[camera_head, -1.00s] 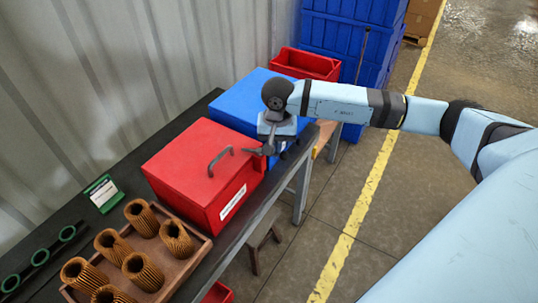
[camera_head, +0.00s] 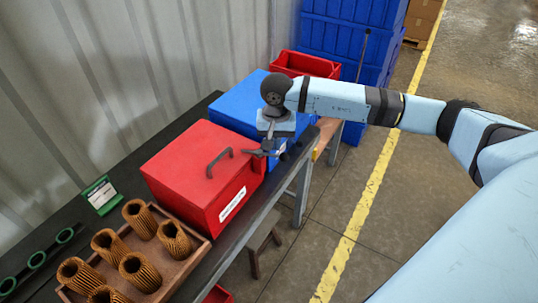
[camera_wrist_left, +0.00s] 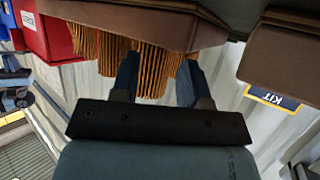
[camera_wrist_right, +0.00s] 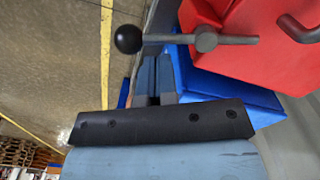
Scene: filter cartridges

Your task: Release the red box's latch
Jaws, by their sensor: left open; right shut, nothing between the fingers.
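The red box (camera_head: 200,178) stands closed on the dark bench, with a grey handle on its lid. Its latch shows in the right wrist view as a grey lever (camera_wrist_right: 226,39) with a black ball knob (camera_wrist_right: 128,39), reaching out from the red wall. My right gripper (camera_head: 268,150) is at the box's far right corner, shut and empty. In the right wrist view its fingertips (camera_wrist_right: 152,60) are just below the lever, close to the knob; whether they touch it I cannot tell. My left gripper (camera_wrist_left: 157,75) is open, with ribbed cartridges (camera_wrist_left: 155,62) beyond its fingers.
A blue box (camera_head: 240,103) stands directly behind the red box, and a red bin (camera_head: 305,63) beyond it. A wooden tray (camera_head: 195,255) of several brown cartridges is in front. A green-edged card (camera_head: 101,195) stands left.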

